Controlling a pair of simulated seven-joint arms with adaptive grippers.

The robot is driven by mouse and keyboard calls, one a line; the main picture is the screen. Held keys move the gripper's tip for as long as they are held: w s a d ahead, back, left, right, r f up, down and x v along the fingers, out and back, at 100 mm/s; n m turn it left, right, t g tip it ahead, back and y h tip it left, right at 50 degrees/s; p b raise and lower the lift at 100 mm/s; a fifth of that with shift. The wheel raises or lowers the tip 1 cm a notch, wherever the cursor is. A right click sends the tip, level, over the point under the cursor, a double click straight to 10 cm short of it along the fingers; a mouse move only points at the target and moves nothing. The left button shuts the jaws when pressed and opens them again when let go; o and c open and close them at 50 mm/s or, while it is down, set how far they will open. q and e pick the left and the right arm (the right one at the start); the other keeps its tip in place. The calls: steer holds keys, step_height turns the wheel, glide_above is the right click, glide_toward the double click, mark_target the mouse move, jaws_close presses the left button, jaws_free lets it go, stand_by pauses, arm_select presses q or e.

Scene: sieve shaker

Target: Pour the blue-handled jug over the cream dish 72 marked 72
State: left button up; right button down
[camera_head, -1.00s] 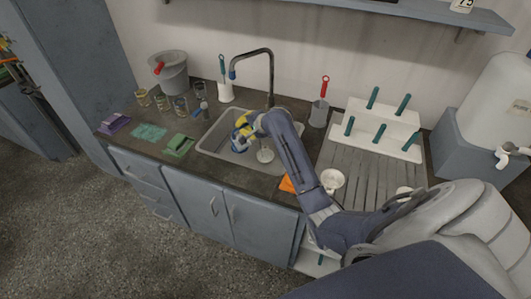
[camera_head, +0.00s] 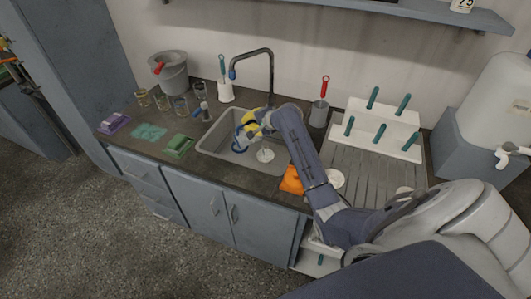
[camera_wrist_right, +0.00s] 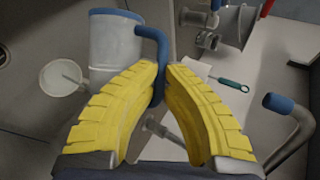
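My right gripper (camera_head: 250,127) is over the sink, its yellow fingers closed around the blue handle (camera_wrist_right: 151,45) of a pale grey jug (camera_wrist_right: 115,48) with a blue rim. In the head view the jug is mostly hidden by the gripper; some blue (camera_head: 240,137) shows. A small round white piece with a thin stem (camera_head: 265,155) is in the sink, and a round pale piece (camera_wrist_right: 62,78) with a rod shows left of the jug in the wrist view. A round white dish (camera_head: 335,178) sits on the drainboard, partly behind my arm. I cannot read a 72 anywhere. My left gripper is not in view.
The faucet (camera_head: 271,70) rises behind the sink (camera_head: 215,138); its blue-tipped spout (camera_wrist_right: 280,104) is close right of the fingers. A peg rack (camera_head: 378,127) stands behind the drainboard.

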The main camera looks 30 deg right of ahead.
mark_target(237, 133)
steer(key=shift+s+d+r+m+y, duration=0.1)
steer(key=shift+d+r+m+y, duration=0.25)
steer(key=shift+d, duration=0.35)
steer(key=shift+n+g+h, duration=0.3)
steer(key=shift+n+h, duration=0.45)
steer(key=shift+h, duration=0.1)
steer(key=a, duration=0.1)
steer(key=a+f, duration=0.1)
steer(key=a, duration=0.2)
steer(key=shift+w+a+f, duration=0.3)
steer(key=shift+w, duration=0.05)
steer(key=shift+a+f, duration=0.1)
steer(key=shift+f, duration=0.25)
steer(key=shift+w+a+f+n+h+b, duration=0.15)
steer(key=shift+a+f+n+h+b, duration=0.55)
steer(key=shift+a+f+h, duration=0.25)
steer(key=w+a+r+n+h+b, duration=0.1)
steer(key=a+n+h+b, duration=0.4)
steer(key=a+h, duration=0.3)
steer(key=shift+w+a+r+n+b, duration=0.2)
steer(key=shift+a+n+b, duration=0.1)
steer(key=shift+b, duration=0.25)
